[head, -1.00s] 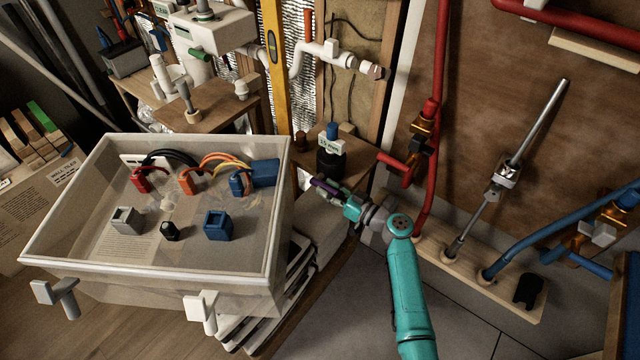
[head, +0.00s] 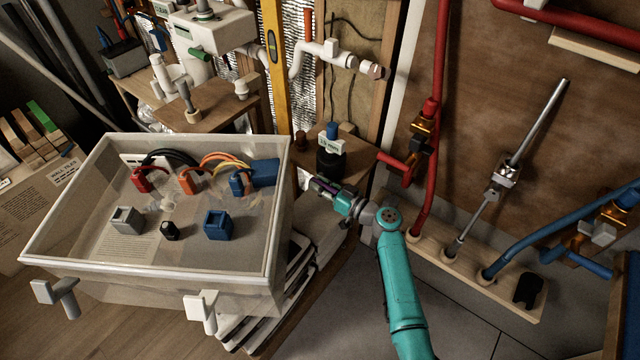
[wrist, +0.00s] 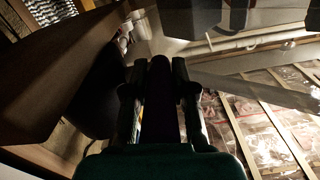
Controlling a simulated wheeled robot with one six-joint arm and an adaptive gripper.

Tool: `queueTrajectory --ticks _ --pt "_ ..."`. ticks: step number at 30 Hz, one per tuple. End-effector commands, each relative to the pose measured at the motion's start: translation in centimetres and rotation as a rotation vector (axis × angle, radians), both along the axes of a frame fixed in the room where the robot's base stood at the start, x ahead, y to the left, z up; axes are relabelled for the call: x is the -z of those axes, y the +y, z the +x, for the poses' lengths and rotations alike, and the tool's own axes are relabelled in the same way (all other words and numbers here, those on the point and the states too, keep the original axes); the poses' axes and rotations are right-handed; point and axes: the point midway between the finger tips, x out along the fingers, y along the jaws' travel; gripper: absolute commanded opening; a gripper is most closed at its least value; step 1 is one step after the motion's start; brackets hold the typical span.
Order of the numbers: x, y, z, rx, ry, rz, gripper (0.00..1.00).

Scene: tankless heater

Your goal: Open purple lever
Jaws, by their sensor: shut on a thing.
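The purple lever (head: 326,188) shows as a short thin bar at my fingertips in the head view, beside the right side of the grey bin. In the wrist view it is a dark purplish bar (wrist: 160,105) running lengthwise between the two fingers. My gripper (head: 323,185) is shut on it; it also shows in the wrist view (wrist: 158,78). The wrist view is dark, and the lever's pivot and far end cannot be made out.
The grey bin (head: 268,270) with connectors stands left of my gripper. A black bottle-like part with a blue top (head: 331,150) stands just behind it. A red pipe (head: 438,100) and blue pipe (head: 540,236) rise at the right. Open floor lies in front.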

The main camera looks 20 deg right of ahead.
Motion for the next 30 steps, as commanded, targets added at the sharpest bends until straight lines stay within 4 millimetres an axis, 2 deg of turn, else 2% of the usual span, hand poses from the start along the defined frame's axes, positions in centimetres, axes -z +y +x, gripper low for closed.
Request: queueTrajectory --ticks 14,30 --pt "-0.4 0.0 0.0 0.000 0.116 -0.090 0.00" --pt "-1.3 0.3 0.5 0.000 0.478 -0.352 0.00"
